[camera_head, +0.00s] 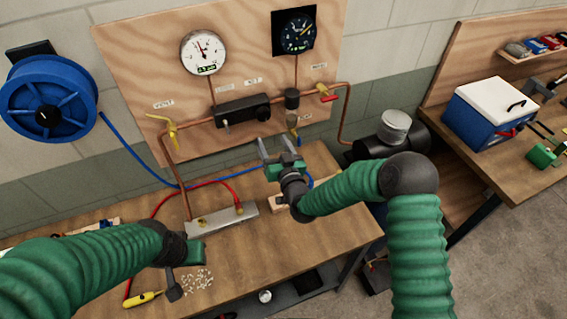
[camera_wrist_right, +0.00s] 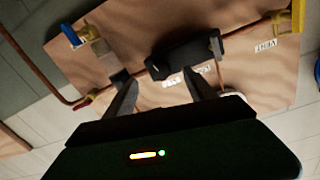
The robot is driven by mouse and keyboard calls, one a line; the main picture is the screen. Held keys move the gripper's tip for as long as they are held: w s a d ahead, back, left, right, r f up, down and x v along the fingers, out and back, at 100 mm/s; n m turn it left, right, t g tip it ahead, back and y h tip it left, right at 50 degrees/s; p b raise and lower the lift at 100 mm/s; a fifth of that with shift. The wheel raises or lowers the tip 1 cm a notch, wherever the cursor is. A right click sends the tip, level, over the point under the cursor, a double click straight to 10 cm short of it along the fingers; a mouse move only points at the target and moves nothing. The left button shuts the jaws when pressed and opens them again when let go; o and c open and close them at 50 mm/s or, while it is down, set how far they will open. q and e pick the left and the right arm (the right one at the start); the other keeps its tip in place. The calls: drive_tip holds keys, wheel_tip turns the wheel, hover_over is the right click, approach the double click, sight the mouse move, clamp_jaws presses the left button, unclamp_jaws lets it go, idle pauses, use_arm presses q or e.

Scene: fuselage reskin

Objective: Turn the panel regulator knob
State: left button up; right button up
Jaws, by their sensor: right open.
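A black regulator block (camera_head: 243,110) with a round knob (camera_head: 262,113) at its right end is mounted on the plywood panel (camera_head: 140,45). A second dark cylinder (camera_head: 291,98) sits on the copper pipe to its right; I cannot tell which is the named knob. My right gripper (camera_head: 278,146) is open and empty, below and in front of these parts, apart from them. In the right wrist view, the open fingers (camera_wrist_right: 156,78) point toward the panel, with the black block (camera_wrist_right: 187,55) beyond them. My left gripper (camera_head: 178,280) is low over the bench; its jaws are unclear.
A yellow valve handle (camera_head: 174,131) and a red one (camera_head: 328,93) flank the block. Two gauges (camera_head: 204,52) (camera_head: 298,31) hang above. A metal manifold (camera_head: 222,216) and red hose lie on the bench. A blue hose reel (camera_head: 48,100) is at left.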

use_arm(q)
drive_tip(key=shift+s+a+r+p, duration=0.1)
drive_tip(key=shift+a+r+p, duration=0.25)
drive_tip(key=shift+r, duration=0.05)
use_arm(e)
drive_tip(key=v, duration=0.9)
drive_tip(key=shift+a, duration=0.3)
use_arm(q)
drive_tip(key=shift+d, duration=0.15)
use_arm(e)
drive_tip(key=shift+d+f, duration=0.1)
drive_tip(key=shift+d, duration=0.05)
use_arm(q)
drive_tip(key=shift+d+f, duration=0.15)
use_arm(e)
drive_tip(key=shift+d, duration=0.15)
drive_tip(key=shift+s, duration=0.1)
